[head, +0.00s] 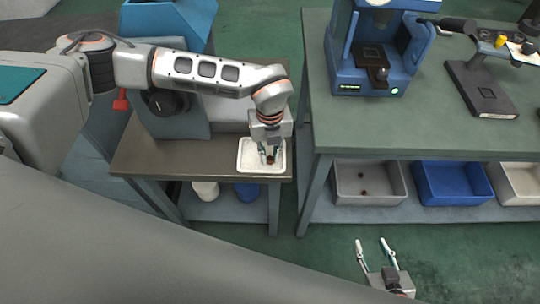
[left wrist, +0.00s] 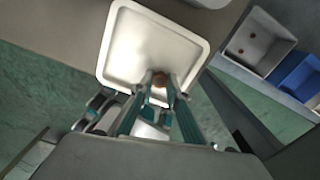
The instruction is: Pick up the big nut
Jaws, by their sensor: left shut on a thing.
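The big nut (left wrist: 159,80) is a small brown piece between the fingertips of my left gripper (left wrist: 160,84), which is shut on it. In the head view my left gripper (head: 269,156) points down over a white tray (head: 246,168), and the nut (head: 270,160) shows as a dark spot at its tips. The same tray (left wrist: 115,50) lies behind the fingers in the left wrist view. I cannot tell whether the nut touches the tray. My right gripper (head: 374,246) is open and empty at the bottom of the head view, above the green floor.
The tray sits at the right corner of a brown table (head: 175,158). A green bench (head: 430,128) stands to the right with a blue machine (head: 376,50) and a stand (head: 482,88).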

